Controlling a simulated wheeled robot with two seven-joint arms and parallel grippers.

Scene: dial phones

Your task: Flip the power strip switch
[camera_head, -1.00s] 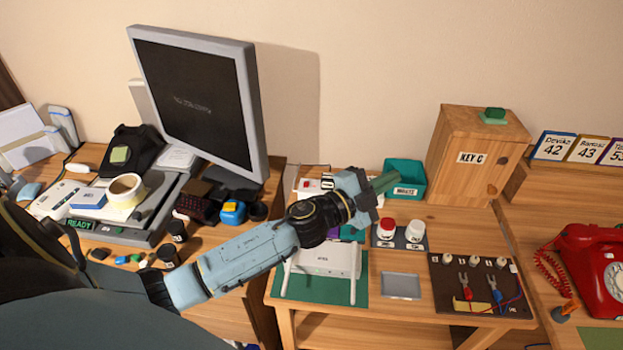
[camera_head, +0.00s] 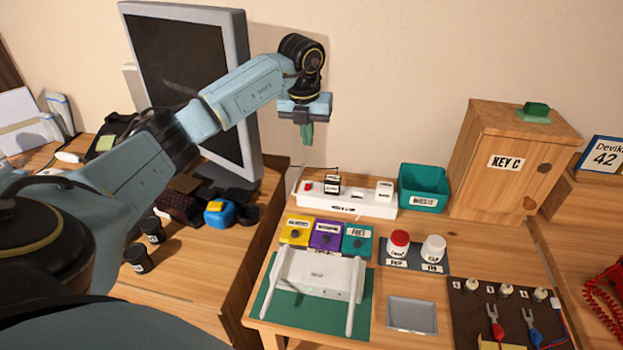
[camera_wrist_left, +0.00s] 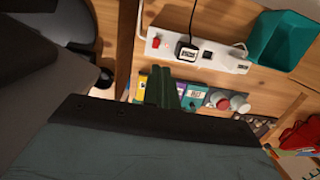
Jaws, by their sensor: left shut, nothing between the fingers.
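The white power strip (camera_head: 345,199) lies at the back of the wooden table against the wall. Its small red switch (camera_head: 308,187) is at the left end. A black plug and a white plug sit in it. The strip (camera_wrist_left: 208,55) and the red switch (camera_wrist_left: 156,42) also show in the left wrist view. My left gripper (camera_head: 306,140) hangs fingers down, above and slightly left of the switch, well clear of it. Its green fingers are shut and empty; they also show in the left wrist view (camera_wrist_left: 161,88). My right gripper is not in view.
A monitor (camera_head: 190,80) stands close left of my left gripper. A teal bin (camera_head: 424,190) and the KEY C cabinet (camera_head: 505,165) are right of the strip. Yellow, purple and teal boxes and a white router (camera_head: 318,274) are in front of it.

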